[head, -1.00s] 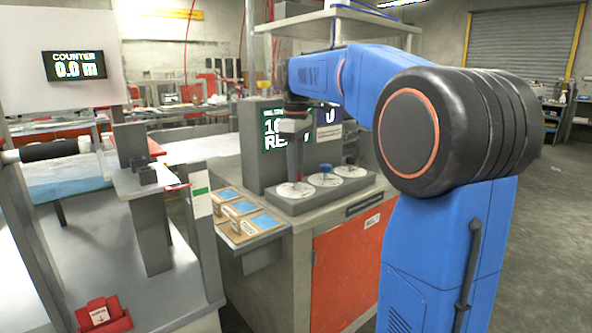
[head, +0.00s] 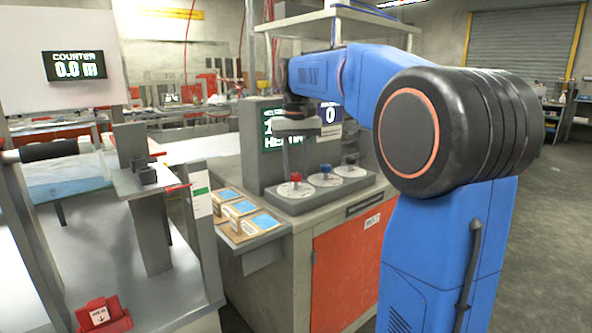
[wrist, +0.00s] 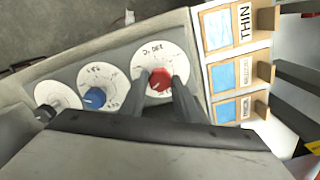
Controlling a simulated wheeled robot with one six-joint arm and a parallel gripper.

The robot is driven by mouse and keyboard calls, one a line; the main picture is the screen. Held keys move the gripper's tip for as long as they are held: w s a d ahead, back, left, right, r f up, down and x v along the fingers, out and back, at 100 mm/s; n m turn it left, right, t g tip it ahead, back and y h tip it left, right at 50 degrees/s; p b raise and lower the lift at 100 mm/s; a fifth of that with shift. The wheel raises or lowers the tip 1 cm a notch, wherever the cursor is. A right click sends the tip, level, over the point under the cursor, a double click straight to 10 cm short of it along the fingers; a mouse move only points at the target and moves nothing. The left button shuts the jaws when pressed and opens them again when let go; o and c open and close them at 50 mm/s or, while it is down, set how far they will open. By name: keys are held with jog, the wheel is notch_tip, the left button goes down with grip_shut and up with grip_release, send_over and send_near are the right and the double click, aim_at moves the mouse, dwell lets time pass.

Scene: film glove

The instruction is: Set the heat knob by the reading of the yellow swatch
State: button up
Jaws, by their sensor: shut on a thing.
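The red knob (head: 296,178) stands on a white dial plate at the left end of the grey control panel. My gripper (head: 297,172) points down over it. In the wrist view my gripper (wrist: 162,82) is shut on the red knob (wrist: 160,84), with one finger at each side. That plate (wrist: 176,59) carries handwriting too blurred to read surely. The green heater display (head: 272,130) is partly covered by my arm; its lower line seems to begin "HEATIN". I cannot make out a yellow swatch.
A blue knob (wrist: 95,98) and a dark knob (wrist: 44,113) sit on neighbouring dials. Wooden holders with blue swatches (wrist: 222,75) stand beside the panel, one labelled THIN. A counter display (head: 76,65) reads 0.0 m. A red part (head: 101,314) lies at lower left.

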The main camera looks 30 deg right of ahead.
jog(key=m, duration=1.4)
jog(key=shift+m, duration=0.3)
jog(key=m, duration=1.1)
dwell(0.4)
jog(key=o, duration=1)
jog(key=shift+o, duration=0.2)
